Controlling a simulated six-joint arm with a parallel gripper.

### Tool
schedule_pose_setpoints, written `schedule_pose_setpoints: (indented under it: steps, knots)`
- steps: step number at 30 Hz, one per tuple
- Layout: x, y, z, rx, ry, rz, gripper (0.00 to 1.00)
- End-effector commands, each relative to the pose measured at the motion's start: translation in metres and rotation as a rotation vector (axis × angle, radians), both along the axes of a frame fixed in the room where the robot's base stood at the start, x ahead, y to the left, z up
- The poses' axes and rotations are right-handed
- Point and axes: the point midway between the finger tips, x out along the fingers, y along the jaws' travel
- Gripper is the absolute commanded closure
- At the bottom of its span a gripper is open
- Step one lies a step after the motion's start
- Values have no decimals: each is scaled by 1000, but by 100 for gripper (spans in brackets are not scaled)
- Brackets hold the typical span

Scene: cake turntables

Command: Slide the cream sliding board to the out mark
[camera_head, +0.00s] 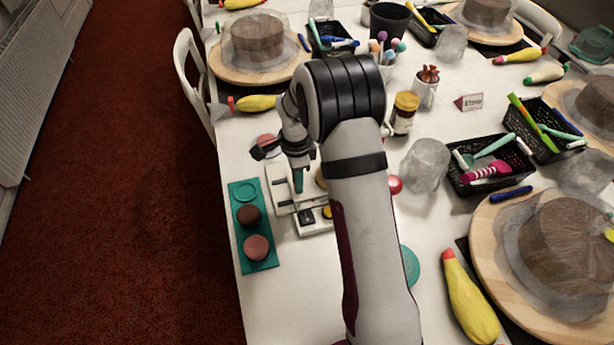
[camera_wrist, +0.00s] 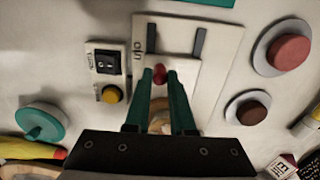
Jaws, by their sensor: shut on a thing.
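The cream sliding board (camera_wrist: 215,75) lies flat in the wrist view, with dark strips along its upper part. The out mark (camera_wrist: 137,50) is dark lettering, seen rotated, near its left edge. A small red knob (camera_wrist: 159,70) stands between the fingertips. My gripper (camera_wrist: 159,78) has teal fingers shut on this knob. In the head view, my gripper (camera_head: 298,185) points down over the cream board (camera_head: 279,183), and my arm covers part of it.
A panel (camera_wrist: 108,72) with a black switch and yellow button sits left of the board. A teal tray (camera_head: 265,264) with round pieces lies by the table edge.

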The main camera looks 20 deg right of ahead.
Motion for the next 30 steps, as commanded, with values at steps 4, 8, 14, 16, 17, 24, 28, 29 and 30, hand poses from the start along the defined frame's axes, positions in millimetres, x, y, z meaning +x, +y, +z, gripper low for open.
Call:
schedule_pose_setpoints:
  steps: [4,8,14,16,17,24,28,29,30]
  knots:
    - [0,13,1,1,-1,1,100]
    - [0,24,1,1,-1,1,100]
    - [1,41,1,1,-2,1,100]
    - [1,46,1,1,-2,1,100]
    - [1,48,1,1,-2,0,100]
    - [1,53,1,2,-2,-1,100]
    - [1,53,1,2,-2,0,100]
    - [1,53,1,2,-2,0,100]
    - [1,53,1,2,-2,0,100]
